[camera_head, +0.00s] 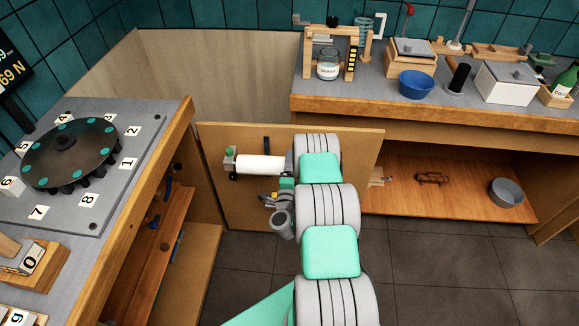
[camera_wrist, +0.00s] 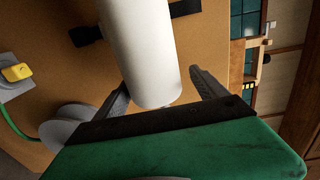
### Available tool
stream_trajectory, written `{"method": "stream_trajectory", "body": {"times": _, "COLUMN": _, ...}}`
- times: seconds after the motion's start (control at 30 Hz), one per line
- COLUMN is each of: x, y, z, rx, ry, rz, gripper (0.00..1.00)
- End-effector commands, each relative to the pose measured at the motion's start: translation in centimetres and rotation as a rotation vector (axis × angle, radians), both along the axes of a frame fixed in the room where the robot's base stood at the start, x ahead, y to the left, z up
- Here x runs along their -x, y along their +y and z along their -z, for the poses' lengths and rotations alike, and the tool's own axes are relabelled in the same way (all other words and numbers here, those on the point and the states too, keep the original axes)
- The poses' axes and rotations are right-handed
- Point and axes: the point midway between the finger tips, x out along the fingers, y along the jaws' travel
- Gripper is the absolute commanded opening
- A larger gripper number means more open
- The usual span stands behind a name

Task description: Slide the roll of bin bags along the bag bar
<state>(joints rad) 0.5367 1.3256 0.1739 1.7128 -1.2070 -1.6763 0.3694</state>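The roll of bin bags (camera_head: 260,165) is a white cylinder lying horizontally in front of the tan wooden panel in the head view. In the wrist view the roll (camera_wrist: 142,50) fills the upper middle, with its near end close to my gripper's palm. My gripper (camera_wrist: 160,80) is open, with one dark finger on each side of the roll. A gap shows on the right side; I cannot tell whether the left finger touches. The bag bar is mostly hidden by the roll; a mount with a green top (camera_head: 229,153) shows at its left end. My arm hides the right end.
The tan panel (camera_head: 230,208) stands close behind the roll. A grey cup-like part (camera_head: 283,222) is below it, near my wrist. A yellow piece (camera_wrist: 17,73) on a grey plate shows in the wrist view. A counter with a dial (camera_head: 70,153) stands left; a shelf (camera_head: 455,200) is right.

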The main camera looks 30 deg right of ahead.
Motion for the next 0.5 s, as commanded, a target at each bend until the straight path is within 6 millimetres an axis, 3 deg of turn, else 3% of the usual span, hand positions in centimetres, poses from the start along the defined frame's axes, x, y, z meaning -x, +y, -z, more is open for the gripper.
{"method": "stream_trajectory", "body": {"times": 0.5, "x": 0.92, "y": 0.81, "z": 0.03, "rx": -0.001, "ry": 0.003, "rz": -0.001, "gripper": 0.91}}
